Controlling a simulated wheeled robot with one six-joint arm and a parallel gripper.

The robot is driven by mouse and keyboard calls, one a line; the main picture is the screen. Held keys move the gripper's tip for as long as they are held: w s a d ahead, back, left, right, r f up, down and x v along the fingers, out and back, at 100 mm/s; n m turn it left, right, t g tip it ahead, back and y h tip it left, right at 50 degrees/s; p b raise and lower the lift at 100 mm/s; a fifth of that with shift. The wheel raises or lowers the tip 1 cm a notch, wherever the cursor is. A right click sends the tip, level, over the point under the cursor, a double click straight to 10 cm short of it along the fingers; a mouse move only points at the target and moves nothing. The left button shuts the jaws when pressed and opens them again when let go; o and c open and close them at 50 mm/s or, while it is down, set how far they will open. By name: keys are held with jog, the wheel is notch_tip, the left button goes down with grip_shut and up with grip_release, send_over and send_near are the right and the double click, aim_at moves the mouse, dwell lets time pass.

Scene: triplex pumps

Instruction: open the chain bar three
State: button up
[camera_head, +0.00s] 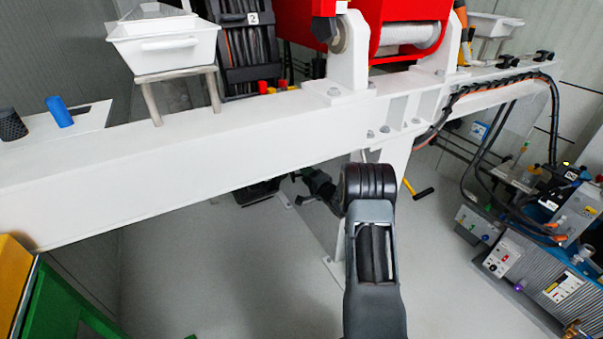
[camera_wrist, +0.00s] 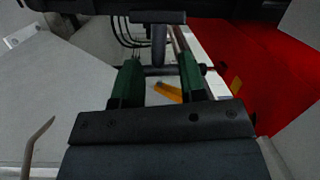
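My gripper (camera_wrist: 160,62) shows in the wrist view with two dark green fingers held apart. A grey upright bar (camera_wrist: 158,45) hangs from a dark crosspiece (camera_wrist: 157,17) just beyond the fingertips; whether it touches them I cannot tell. A small orange-yellow piece (camera_wrist: 167,91) shows between the fingers, farther off. In the head view my arm reaches under the white beam, and my gripper is mostly hidden behind it. A yellow and black handle (camera_head: 418,189) shows right of my arm. No label for chain bar three is readable, so I cannot tell which part it is.
A long white beam (camera_head: 180,150) crosses in front, with a red housing (camera_head: 398,14) above it. A white tray (camera_head: 165,42) stands on the left. Blue equipment with hoses (camera_head: 540,280) stands at the right. Grey floor (camera_head: 220,280) is open below the beam.

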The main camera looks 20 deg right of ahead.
jog(key=shift+x, duration=1.7)
grip_shut()
